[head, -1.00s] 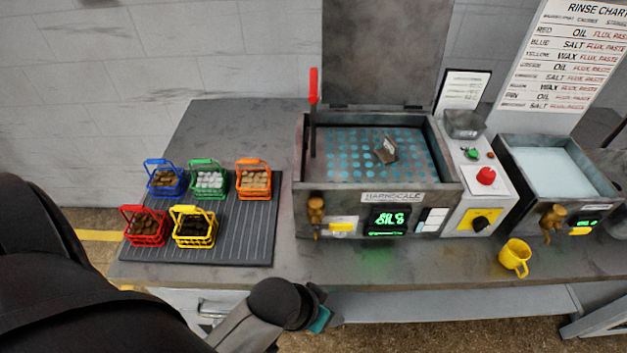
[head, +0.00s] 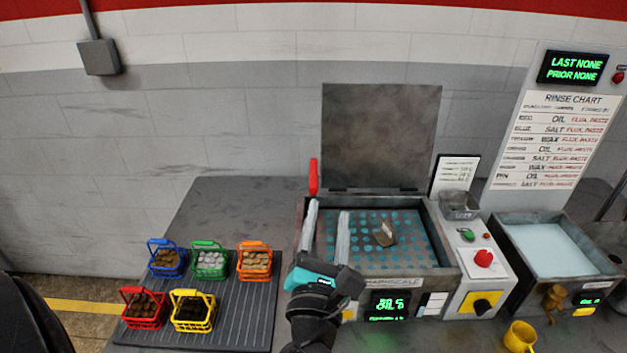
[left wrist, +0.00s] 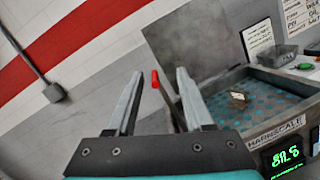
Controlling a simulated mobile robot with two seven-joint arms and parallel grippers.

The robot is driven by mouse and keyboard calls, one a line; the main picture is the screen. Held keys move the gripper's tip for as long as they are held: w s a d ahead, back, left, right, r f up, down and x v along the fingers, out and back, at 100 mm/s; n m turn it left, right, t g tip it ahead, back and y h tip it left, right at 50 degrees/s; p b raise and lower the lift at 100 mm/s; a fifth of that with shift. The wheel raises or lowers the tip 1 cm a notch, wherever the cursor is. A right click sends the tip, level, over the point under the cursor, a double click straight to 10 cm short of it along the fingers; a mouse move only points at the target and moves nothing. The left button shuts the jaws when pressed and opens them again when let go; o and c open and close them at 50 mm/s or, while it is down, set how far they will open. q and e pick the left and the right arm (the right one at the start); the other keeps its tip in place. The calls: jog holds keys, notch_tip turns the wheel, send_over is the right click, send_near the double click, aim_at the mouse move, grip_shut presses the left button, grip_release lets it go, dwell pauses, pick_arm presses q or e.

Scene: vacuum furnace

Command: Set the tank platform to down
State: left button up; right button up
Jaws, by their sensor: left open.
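The lever with a red grip (head: 313,177) stands upright at the left side of the open tank (head: 451,262). The perforated platform (head: 411,257) shows inside the tank as a dotted blue-green surface, with a small brown labelled piece (head: 385,234) on it. My left gripper (head: 327,205) is open and empty over the tank's left front, its two fingers pointing up and away toward the lever. In the left wrist view the red grip (left wrist: 155,79) appears between the fingertips; contact cannot be told. The lower lever is partly hidden. My right gripper is not in view.
Several coloured baskets stand on a ribbed mat (head: 240,322) at the left. A raised lid (head: 380,135) stands behind the tank. A control box (head: 468,277), a second tank (head: 508,268) and a yellow mug (head: 519,338) are on the right.

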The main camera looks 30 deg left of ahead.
aim_at(313, 177)
pick_arm(q)
jog(key=w+a+f+n+g+p, duration=0.1)
jog(key=w+a, duration=0.2)
jog(key=w, duration=0.1)
jog(key=w+a+f+n+g+y, duration=0.1)
jog(key=w+a, duration=0.3)
jog(key=w+a+f+n+p, duration=0.1)
jog(key=w+a+n, duration=0.1)
jog(key=w+a, duration=0.1)
jog(key=shift+w+a+f+g+p, duration=0.2)
jog(key=shift+w+g+p, duration=0.2)
jog(key=shift+w, duration=0.25)
jog(key=shift+d, duration=0.1)
jog(key=shift+c, duration=0.4)
grip_shut()
dwell(0.7)
